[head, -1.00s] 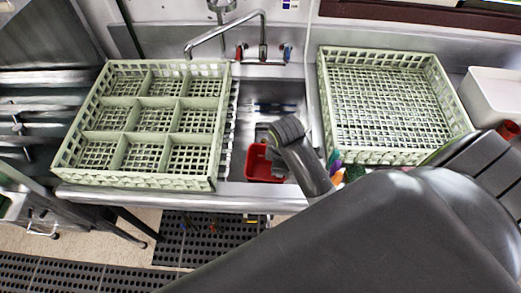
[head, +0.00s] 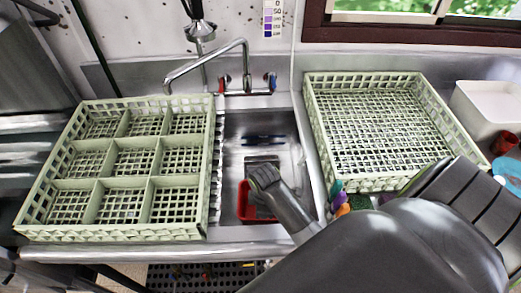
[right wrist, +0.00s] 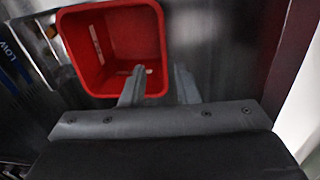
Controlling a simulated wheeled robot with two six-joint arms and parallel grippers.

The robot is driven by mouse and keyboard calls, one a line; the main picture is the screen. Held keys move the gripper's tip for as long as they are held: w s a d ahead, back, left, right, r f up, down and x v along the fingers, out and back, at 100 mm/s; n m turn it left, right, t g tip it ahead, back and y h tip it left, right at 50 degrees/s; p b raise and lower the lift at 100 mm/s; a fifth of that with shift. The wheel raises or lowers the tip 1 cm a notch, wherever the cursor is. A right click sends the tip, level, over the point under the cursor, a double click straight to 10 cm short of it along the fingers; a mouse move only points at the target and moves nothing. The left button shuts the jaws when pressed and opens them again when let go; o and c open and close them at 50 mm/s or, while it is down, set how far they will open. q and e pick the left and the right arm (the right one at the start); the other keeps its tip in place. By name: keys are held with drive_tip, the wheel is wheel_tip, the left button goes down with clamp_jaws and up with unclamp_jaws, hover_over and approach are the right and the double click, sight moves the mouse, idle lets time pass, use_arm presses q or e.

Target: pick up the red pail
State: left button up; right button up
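The red pail (head: 247,204) stands in the sink basin, partly hidden by my right arm in the head view. In the right wrist view the pail (right wrist: 97,82) is at the upper left, open side toward the camera, and looks empty. My right gripper (right wrist: 156,76) is open, with its two fingers apart. One finger overlaps the pail's near wall and the other is just outside its right side. I cannot tell whether either touches it. My left gripper is not in view.
A divided dish rack (head: 112,186) stands left of the sink (head: 275,128), and an undivided rack (head: 318,120) stands right of it. The faucet (head: 205,60) arches over the back. Colourful bottles (head: 338,198) stand by the right rack's front corner. A white bin (head: 490,105) is at far right.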

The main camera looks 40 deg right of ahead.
hover_over(262, 223)
wheel_tip(262, 223, down, 6)
drive_tip(key=shift+s+d, duration=0.15)
drive_tip(key=shift+a+f, duration=0.2)
drive_tip(key=shift+f, duration=2.45)
drive_tip(key=shift+c, duration=0.3)
clamp_jaws()
